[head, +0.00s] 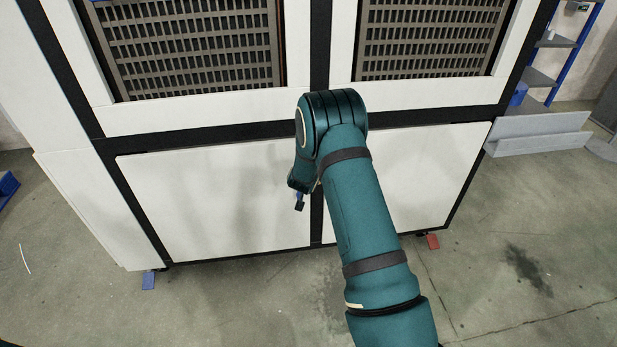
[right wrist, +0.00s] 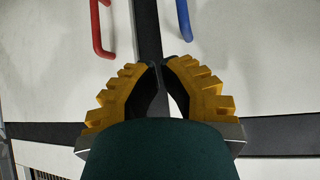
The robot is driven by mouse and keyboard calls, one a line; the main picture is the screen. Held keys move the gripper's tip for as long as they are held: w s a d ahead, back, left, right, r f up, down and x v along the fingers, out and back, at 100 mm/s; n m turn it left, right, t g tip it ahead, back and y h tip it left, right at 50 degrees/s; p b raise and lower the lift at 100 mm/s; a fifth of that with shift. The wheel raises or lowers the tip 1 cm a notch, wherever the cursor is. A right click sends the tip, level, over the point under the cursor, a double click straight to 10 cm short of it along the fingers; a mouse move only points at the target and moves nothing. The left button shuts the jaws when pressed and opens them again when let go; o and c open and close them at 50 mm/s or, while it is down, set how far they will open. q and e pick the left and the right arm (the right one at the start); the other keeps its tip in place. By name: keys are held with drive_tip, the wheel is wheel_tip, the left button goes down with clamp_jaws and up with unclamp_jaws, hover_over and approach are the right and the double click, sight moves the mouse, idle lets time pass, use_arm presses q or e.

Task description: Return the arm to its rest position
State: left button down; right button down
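My right arm (head: 370,210), teal with dark bands, reaches up from the lower right in the head view, its bent wrist in front of the white cabinet (head: 220,205). My right gripper is mostly hidden behind the wrist in the head view. In the right wrist view, the right gripper (right wrist: 159,63) shows yellow ridged fingers with dark pads; their tips come together and nothing is seen held. My left arm and gripper are not in view.
A red handle (right wrist: 97,30) and a blue handle (right wrist: 184,20) lie beyond the fingertips in the right wrist view, apart from them. Grilles (head: 190,45) fill the cabinet's upper part. A grey ledge (head: 535,135) and blue shelf rack (head: 560,75) stand right. Open concrete floor lies in front.

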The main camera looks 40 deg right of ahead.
drive_tip(key=shift+v, duration=1.55)
drive_tip(key=shift+s+d+f, duration=0.1)
drive_tip(key=shift+s, duration=0.15)
